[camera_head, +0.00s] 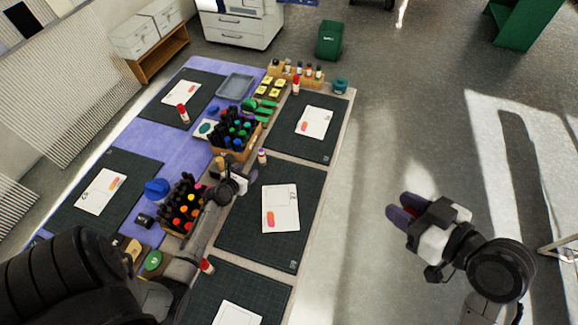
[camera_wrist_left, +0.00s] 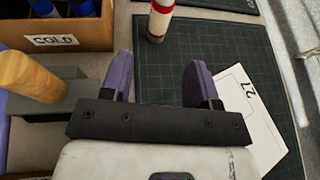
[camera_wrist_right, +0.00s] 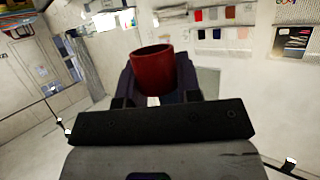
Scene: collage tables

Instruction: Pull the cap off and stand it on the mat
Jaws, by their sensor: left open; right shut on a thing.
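My right gripper (camera_head: 402,214) is shut on a dark red cap (camera_wrist_right: 153,70), its hollow end facing away from the wrist. It holds the cap over the open floor, right of the table. My left gripper (camera_head: 242,181) is open and empty over the left edge of the middle dark green mat (camera_head: 240,237). A white glue stick (camera_head: 262,157) with a purplish top stands upright by that mat's far edge. In the left wrist view, a white stick with red bands (camera_wrist_left: 158,22) stands beyond my open fingers, apart from them; its top is cut off.
Wooden boxes of markers (camera_head: 236,138) stand left of the mats. A white card (camera_head: 281,207) lies on the middle mat, with bare mat around it. Other red-capped sticks (camera_head: 207,266) stand on the table.

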